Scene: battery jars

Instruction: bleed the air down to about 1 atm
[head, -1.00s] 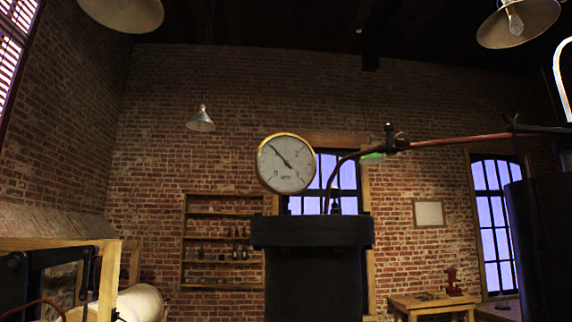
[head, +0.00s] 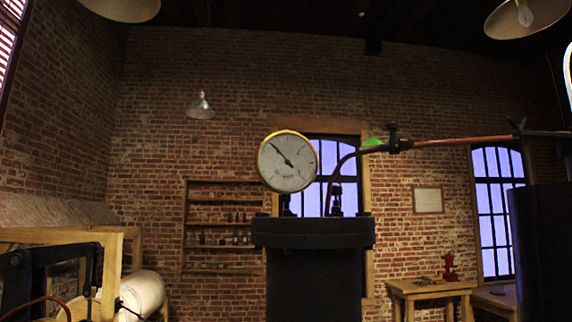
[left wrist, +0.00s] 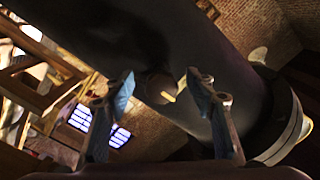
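A round brass-rimmed pressure gauge (head: 287,161) stands on top of a dark upright cylinder (head: 313,285) in the head view. Its needle points to the upper left; the numbers are too small to read. A copper pipe (head: 345,158) rises from the lid to a dark valve fitting (head: 393,140), with a green piece (head: 372,142) beside it. In the left wrist view, my left gripper (left wrist: 161,80) is open, with its blue-padded fingers apart. A round stub (left wrist: 157,87) on a large dark cylinder (left wrist: 150,40) shows between them; contact is unclear. My right gripper is not in view.
Another dark cylinder (head: 541,250) stands at the right. A wooden frame (head: 120,270) with a pale roll (head: 142,293) is at the lower left. A wooden table (head: 432,290) with a red device (head: 450,268) stands at the back right.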

